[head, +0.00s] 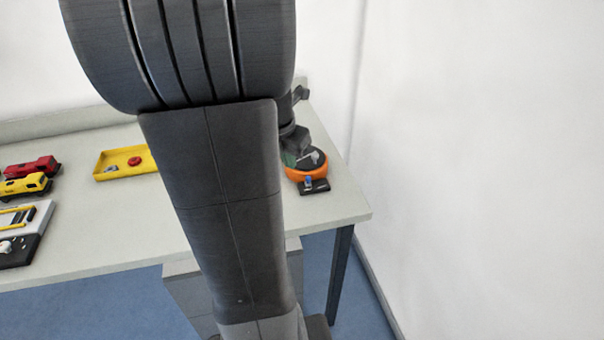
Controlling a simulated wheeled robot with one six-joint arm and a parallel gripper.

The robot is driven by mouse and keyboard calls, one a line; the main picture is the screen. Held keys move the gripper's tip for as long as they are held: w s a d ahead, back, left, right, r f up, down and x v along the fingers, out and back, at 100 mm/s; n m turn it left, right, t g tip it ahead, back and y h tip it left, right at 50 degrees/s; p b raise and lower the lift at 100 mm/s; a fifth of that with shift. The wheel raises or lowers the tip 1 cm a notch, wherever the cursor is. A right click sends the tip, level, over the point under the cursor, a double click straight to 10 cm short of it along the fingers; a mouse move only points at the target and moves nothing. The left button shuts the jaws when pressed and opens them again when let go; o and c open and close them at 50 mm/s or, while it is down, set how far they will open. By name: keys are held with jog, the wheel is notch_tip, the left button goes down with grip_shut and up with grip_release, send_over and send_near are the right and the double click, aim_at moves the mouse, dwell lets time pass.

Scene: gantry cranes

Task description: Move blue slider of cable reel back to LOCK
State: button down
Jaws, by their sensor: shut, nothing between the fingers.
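The cable reel (299,174) is an orange round body with a dark top, near the right end of the table. A small dark base plate (317,188) sticks out at its front. The blue slider (309,182) stands upright on this plate, close to the orange rim. Any LOCK marking is too small to read. My gripper (300,150) shows partly as dark parts just behind and above the reel's top. It is shut with nothing in it. It appears apart from the blue slider; whether it touches the reel cannot be told. My arm hides the reel's left surroundings.
On the light table (100,235), a yellow tray (112,176) holds a red piece. Red (35,167) and yellow (25,186) toy-like vehicles and a white-and-black device (20,245) stand at the left. A white wall (480,130) rises beyond the right table edge.

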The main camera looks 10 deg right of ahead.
send_over(306, 186)
jog(key=s+a, duration=0.4)
notch_tip(306, 186, down, 10)
jog(key=shift+d+r+b, duration=0.1)
jog(key=shift+d+b, duration=0.05)
jog(key=shift+b, duration=0.3)
jog(key=shift+w+d+f+p, duration=0.2)
jog(key=shift+w+d+p, duration=0.1)
jog(key=shift+w+d, duration=0.55)
jog(key=shift+w+d+f, duration=0.2)
jog(key=shift+w+d, duration=0.3)
jog(key=shift+w, duration=0.2)
